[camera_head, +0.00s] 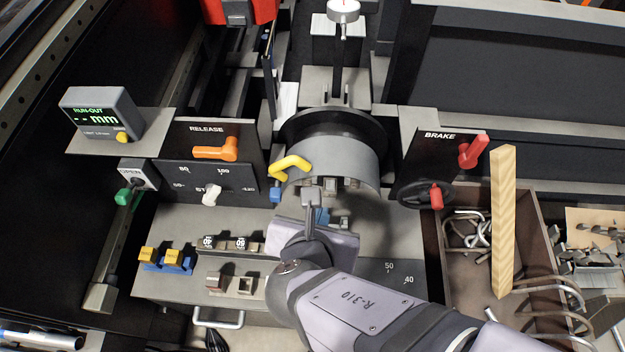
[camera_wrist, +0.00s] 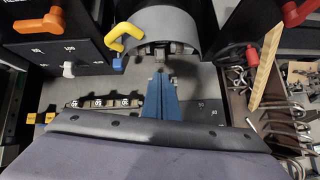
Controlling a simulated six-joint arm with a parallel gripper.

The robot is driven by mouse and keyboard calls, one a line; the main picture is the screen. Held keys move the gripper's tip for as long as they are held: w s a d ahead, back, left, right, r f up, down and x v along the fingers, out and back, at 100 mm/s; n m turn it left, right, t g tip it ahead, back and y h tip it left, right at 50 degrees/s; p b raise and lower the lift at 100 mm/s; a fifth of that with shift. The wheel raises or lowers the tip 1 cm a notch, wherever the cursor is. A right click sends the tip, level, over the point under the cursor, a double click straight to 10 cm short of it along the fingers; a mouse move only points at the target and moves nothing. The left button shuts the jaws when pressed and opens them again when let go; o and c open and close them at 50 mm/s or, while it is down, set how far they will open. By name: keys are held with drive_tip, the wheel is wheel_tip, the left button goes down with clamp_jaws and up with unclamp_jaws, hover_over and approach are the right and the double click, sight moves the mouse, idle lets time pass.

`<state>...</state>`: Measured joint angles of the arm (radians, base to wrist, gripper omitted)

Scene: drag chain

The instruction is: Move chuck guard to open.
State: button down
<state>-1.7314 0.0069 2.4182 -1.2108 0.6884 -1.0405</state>
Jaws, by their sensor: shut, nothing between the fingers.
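The chuck guard (camera_head: 345,160) is a grey curved shell over the front of the chuck, with a yellow bent handle (camera_head: 291,165) at its left side and a blue piece below the handle. It also shows at the top of the wrist view (camera_wrist: 172,28), with the yellow handle (camera_wrist: 124,36) to its left. The chuck jaws show under the guard's lower edge. My gripper (camera_head: 322,214) is just below the guard, right of the handle and apart from it. In the wrist view its blue fingers (camera_wrist: 159,75) are together and empty, pointing toward the chuck.
An orange release lever (camera_head: 215,153) is on the left panel, and a red brake lever (camera_head: 473,150) and red-handled wheel (camera_head: 436,195) are at right. A bin of metal hooks (camera_head: 433,235) with an upright wooden stick (camera_head: 502,220) stands right. A dial gauge (camera_head: 343,10) is behind the chuck.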

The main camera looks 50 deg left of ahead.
sight(311, 140)
drive_tip(key=w+a+f+n, duration=0.1)
drive_tip(key=w+a+f, duration=0.1)
drive_tip(key=a+f, duration=0.1)
drive_tip(key=w+a+f+n+y, duration=0.1)
drive_tip(key=w+a+f, duration=0.2)
drive_tip(key=a, duration=0.3)
drive_tip(key=shift+a+f, duration=0.15)
drive_tip(key=shift+a, duration=0.05)
idle(0.6)
drive_tip(key=w+a+p, duration=0.2)
drive_tip(key=w+a, duration=0.5)
drive_tip(key=shift+w+a, duration=0.3)
drive_tip(key=shift+w, duration=0.05)
drive_tip(key=shift+w+r, duration=0.1)
drive_tip(key=shift+r, duration=0.15)
